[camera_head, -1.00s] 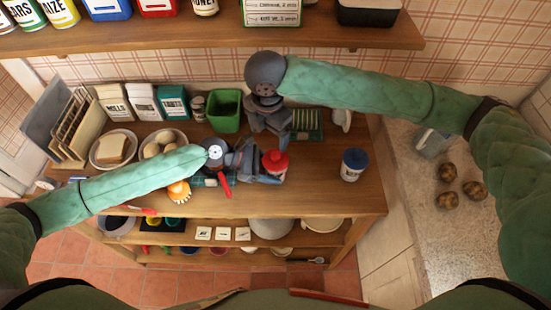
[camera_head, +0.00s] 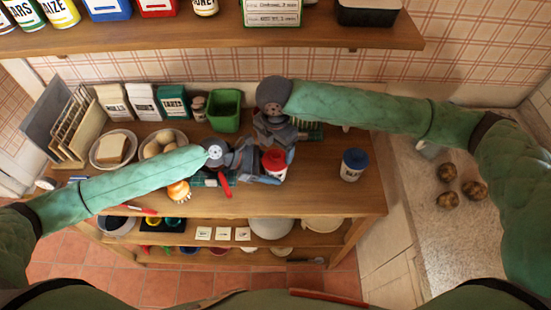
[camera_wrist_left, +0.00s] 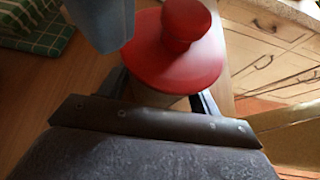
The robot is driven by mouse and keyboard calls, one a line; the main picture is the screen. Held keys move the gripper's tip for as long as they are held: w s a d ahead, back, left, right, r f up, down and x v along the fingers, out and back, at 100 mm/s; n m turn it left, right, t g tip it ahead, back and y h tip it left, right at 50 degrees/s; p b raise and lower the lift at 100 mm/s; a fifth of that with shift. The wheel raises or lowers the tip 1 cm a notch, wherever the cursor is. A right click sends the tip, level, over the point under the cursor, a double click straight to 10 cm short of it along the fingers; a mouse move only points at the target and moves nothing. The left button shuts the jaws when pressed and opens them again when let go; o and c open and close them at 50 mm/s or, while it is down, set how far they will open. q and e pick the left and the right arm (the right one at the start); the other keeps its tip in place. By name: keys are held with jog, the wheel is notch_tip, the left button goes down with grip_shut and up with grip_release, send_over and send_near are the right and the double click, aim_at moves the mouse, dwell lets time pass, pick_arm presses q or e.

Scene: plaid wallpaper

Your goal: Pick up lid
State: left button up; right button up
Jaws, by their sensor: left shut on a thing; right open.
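A red lid (camera_head: 274,161) with a round knob sits on a pale jar in the middle of the counter. It also shows close up in the left wrist view (camera_wrist_left: 175,50), with a little of the jar (camera_wrist_left: 150,95) below it. My left gripper (camera_head: 268,172) is shut on the jar, a finger on each side, below the lid's rim. My right gripper (camera_head: 289,146) is open, just behind and beside the lid. A blurred grey part, likely of my right gripper, shows left of the knob in the left wrist view. Whether it touches the lid cannot be told.
A blue-lidded jar (camera_head: 354,164) stands to the right on the wooden counter (camera_head: 325,190). A green container (camera_head: 225,108), a bowl of eggs (camera_head: 163,143) and a bread plate (camera_head: 113,150) stand behind and left. A shelf (camera_head: 230,32) crosses above.

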aim_at(276, 155)
notch_tip(276, 155, down, 4)
jog(key=shift+r, duration=0.2)
jog(key=shift+c, duration=0.3)
jog(key=c, duration=0.6)
jog(key=shift+o, duration=0.2)
notch_tip(276, 155, up, 13)
dwell(0.4)
